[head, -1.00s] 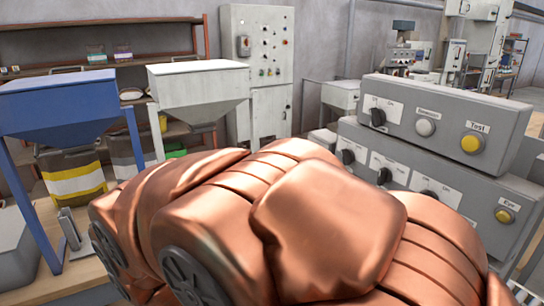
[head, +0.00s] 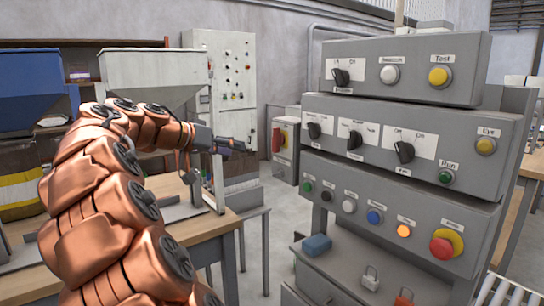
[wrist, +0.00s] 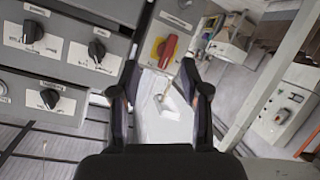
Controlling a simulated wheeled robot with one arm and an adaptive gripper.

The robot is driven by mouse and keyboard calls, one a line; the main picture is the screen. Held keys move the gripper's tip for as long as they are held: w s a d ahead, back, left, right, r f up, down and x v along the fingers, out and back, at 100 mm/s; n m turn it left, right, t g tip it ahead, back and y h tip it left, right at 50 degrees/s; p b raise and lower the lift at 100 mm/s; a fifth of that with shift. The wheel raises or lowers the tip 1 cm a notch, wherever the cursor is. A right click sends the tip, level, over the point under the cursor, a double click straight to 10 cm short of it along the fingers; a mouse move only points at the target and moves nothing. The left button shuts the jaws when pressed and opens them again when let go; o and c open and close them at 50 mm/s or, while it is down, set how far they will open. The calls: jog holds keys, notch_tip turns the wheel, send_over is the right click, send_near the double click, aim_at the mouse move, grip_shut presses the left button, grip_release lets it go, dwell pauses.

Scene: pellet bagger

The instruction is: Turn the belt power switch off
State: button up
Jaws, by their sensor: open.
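A red rotary switch on a yellow plate (head: 278,139) sits on a small grey box left of the control panel in the head view. The red switch also shows in the wrist view (wrist: 168,47), beyond the fingertips. Its label is too small to read, so I cannot confirm that it is the belt power switch. My gripper (head: 236,147) is left of that box in the head view. In the wrist view my gripper (wrist: 160,92) has its fingers apart with nothing held between them, and it appears clear of the switch.
The grey stepped control panel (head: 405,107) carries several black rotary switches, including an upper one (head: 341,76), plus coloured buttons and a red stop button (head: 442,248). A blue block (head: 317,244) lies on its lower ledge. A wooden table (head: 190,232) and white hopper (head: 150,72) stand left.

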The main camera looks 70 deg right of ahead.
aim_at(273, 138)
jog(key=shift+s+d+f+m+g+h+b, duration=0.2)
jog(key=shift+s+d+m+g+h+b, duration=0.7)
jog(key=shift+d, duration=2.25)
jog(key=shift+s+d+f+m+g+h+b, duration=0.35)
jog(key=shift+d+m+b, duration=1)
jog(key=shift+d, duration=1.75)
jog(key=shift+s+d+f+m+g+h+b, duration=0.1)
jog(key=shift+s+d+m+g+h+b, duration=0.25)
jog(key=shift+s+d+m+b, duration=1.8)
jog(key=w+d+n, duration=0.1)
jog(key=w+d+n+p, duration=0.1)
jog(key=shift+w+n, duration=0.4)
jog(key=shift+c, duration=0.3)
grip_shut()
